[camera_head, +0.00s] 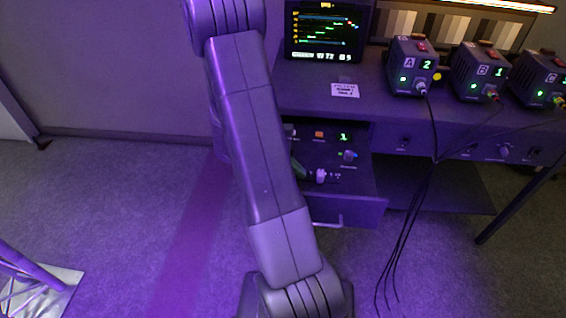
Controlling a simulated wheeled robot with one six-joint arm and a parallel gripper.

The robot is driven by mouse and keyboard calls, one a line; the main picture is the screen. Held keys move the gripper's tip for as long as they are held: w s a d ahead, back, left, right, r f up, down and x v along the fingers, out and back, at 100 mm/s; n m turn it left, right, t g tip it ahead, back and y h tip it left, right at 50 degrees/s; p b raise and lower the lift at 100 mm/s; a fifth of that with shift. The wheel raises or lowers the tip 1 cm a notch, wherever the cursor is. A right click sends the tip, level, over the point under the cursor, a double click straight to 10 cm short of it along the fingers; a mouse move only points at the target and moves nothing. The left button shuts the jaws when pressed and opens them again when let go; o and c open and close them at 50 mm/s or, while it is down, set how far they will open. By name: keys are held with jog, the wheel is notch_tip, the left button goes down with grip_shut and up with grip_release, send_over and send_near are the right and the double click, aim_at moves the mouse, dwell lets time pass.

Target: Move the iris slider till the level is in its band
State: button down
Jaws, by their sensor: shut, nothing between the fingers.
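A monitor (323,30) at the top centre shows stepped green traces with small yellow, blue and red marks. Its lower text is too small to read surely. Below it, an open drawer (350,207) holds a control panel (328,147) with an orange button, a green digit 1, a knob (349,156) and a pale control (320,176). I cannot tell for sure which control is the iris slider. My arm (262,150) crosses in front and hides the drawer's left part. My gripper is not in view.
Boxes marked A (413,70), B (480,72) and C (541,80) stand on the desk (372,112) at right. Dark cables (424,200) hang from them to the floor. A metal truss (30,270) stands lower left.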

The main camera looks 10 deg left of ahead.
aim_at(320, 176)
jog(key=shift+d+r, duration=0.1)
jog(key=shift+d, duration=1.25)
